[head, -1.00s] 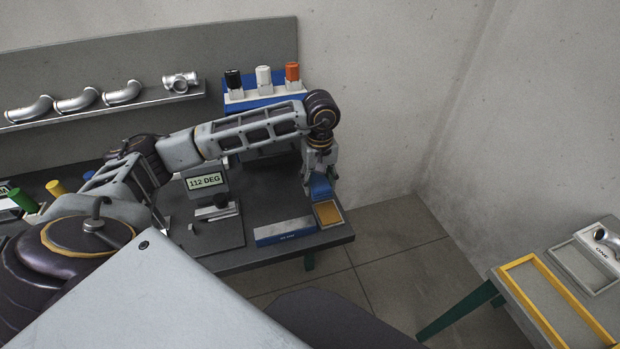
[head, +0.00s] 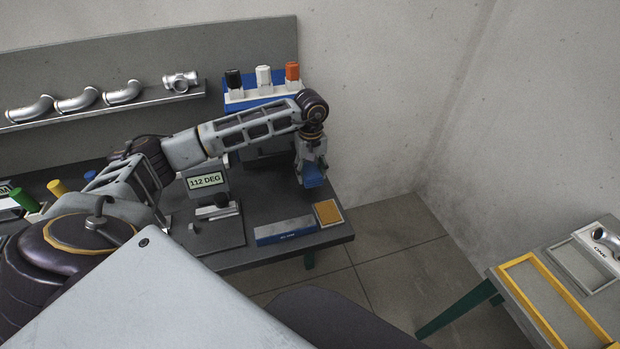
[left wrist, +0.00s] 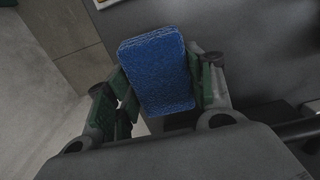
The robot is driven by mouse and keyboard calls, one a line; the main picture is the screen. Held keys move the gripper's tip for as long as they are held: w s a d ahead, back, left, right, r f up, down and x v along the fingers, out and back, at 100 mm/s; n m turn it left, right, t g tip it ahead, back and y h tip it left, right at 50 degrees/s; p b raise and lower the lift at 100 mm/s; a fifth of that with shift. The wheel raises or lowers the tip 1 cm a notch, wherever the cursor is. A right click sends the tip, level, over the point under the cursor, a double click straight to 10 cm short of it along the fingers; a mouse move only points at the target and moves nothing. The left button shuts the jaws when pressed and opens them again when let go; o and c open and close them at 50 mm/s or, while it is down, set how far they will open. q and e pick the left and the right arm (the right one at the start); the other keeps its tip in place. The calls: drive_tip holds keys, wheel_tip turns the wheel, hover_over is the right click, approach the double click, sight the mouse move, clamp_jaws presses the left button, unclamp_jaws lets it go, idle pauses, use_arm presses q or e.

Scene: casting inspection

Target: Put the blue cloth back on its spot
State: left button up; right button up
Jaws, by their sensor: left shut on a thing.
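The blue cloth (head: 313,174) is a small thick blue pad held in my left gripper (head: 312,170), above the back right part of the dark bench. In the left wrist view the cloth (left wrist: 158,72) sits between the two green-padded fingers of my left gripper (left wrist: 160,85), which are shut on it. No place marked for the cloth can be made out for sure. My right gripper is not in view.
An orange-brown pad (head: 328,212) lies at the bench's right corner, beside a grey block with a blue front (head: 285,230). A gauge reading 112 DEG (head: 206,181) stands left. A blue rack (head: 262,97) with capped bottles stands behind. The bench top (head: 265,195) between is clear.

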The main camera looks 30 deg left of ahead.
sight(310, 178)
use_arm(q)
drive_tip(key=shift+f, duration=1.3)
drive_tip(key=shift+w+a+f, duration=0.1)
drive_tip(key=shift+a+f, duration=0.05)
drive_tip(key=shift+f, duration=0.25)
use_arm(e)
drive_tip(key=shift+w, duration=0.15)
use_arm(q)
drive_tip(key=shift+f, duration=0.25)
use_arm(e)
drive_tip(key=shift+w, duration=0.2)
use_arm(q)
drive_tip(key=o, duration=1)
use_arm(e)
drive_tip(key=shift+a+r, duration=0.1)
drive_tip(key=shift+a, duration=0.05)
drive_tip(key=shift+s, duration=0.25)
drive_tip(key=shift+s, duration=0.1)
